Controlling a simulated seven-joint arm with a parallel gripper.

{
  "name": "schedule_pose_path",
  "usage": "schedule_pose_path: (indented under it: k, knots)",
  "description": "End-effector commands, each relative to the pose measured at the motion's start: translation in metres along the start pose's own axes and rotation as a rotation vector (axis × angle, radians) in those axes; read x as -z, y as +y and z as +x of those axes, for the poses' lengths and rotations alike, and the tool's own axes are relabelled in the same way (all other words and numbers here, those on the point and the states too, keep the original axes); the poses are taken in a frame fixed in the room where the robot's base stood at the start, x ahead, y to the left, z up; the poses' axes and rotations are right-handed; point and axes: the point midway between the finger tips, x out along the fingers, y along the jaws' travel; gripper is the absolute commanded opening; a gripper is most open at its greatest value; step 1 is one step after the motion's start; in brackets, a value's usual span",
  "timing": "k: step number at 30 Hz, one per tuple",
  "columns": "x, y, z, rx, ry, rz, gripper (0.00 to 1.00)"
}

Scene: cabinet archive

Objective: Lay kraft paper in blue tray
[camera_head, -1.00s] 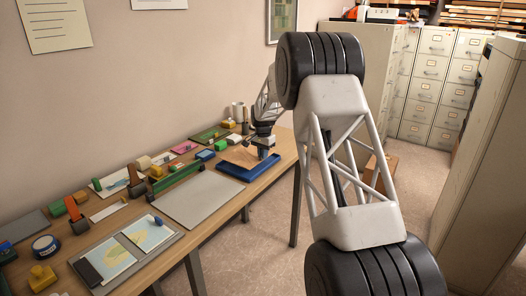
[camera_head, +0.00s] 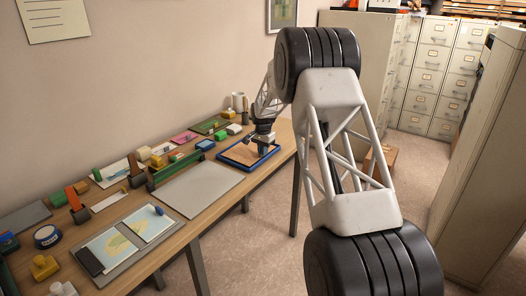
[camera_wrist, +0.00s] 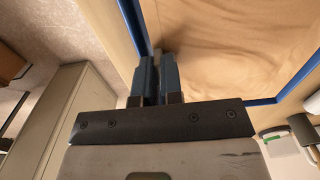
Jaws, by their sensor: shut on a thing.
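The blue tray (camera_head: 235,165) lies near the far right part of the desk. Its blue rim (camera_wrist: 293,82) also shows in the wrist view. The brown kraft paper (camera_head: 240,153) lies inside the rim and looks mostly flat; in the wrist view the kraft paper (camera_wrist: 230,45) spreads between the tray's sides with soft ripples. My gripper (camera_head: 262,146) is over the tray's right side. In the wrist view my gripper (camera_wrist: 158,55) has its fingers close together, shut on the paper's edge beside the rim. The exact pinch is hidden by the fingers.
A grey mat (camera_head: 195,188) lies left of the tray. A green ruler-like bar (camera_head: 180,167), stamps and small blocks line the wall side. White cups (camera_head: 238,101) stand behind. A framed board with maps (camera_head: 125,235) is at the near end. Filing cabinets (camera_head: 435,75) stand beyond the desk.

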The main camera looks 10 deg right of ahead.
Motion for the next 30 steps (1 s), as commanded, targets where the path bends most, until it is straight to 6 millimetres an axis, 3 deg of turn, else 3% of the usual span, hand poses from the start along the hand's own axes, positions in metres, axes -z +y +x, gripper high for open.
schedule_pose_path:
  k: [26, 27, 30]
  knots:
    - [0.0001, 0.0000, 0.0094, 0.000, 0.000, 0.000, 0.00]
    - [0.0001, -0.0001, 0.0090, 0.000, 0.000, 0.000, 0.13]
    - [0.0000, 0.0001, 0.0091, 0.000, 0.000, 0.000, 0.29]
